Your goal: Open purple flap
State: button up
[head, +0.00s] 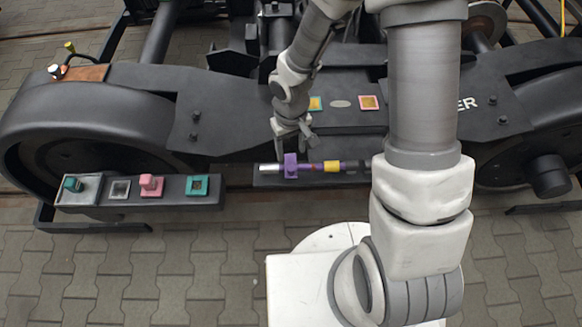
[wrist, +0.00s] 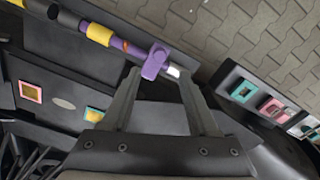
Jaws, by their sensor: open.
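The purple flap (head: 291,165) sits across a thin horizontal bar on the dark bogie, near the bar's silver left end. In the wrist view the purple flap (wrist: 156,62) lies just beyond my fingertips, roughly between them. I cannot tell whether it is closed around the bar or partly lifted. My gripper (head: 294,138) is just above the flap in the head view, pointing down. In the wrist view my gripper (wrist: 158,74) has its two fingers apart with nothing held. I cannot tell whether a finger touches the flap.
The bar also carries a yellow band (head: 332,167). Pink-framed (head: 369,102) and yellow (head: 315,103) squares are on the bogie frame above. To the left, a ledge holds a pink block (head: 151,184) and a teal-framed square (head: 198,185). Paving (head: 180,270) in front is open.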

aim_at(291, 168)
notch_tip(291, 168, down, 9)
jog(key=b, duration=0.3)
jog(key=shift+r, duration=0.2)
grip_shut()
dwell(1.2)
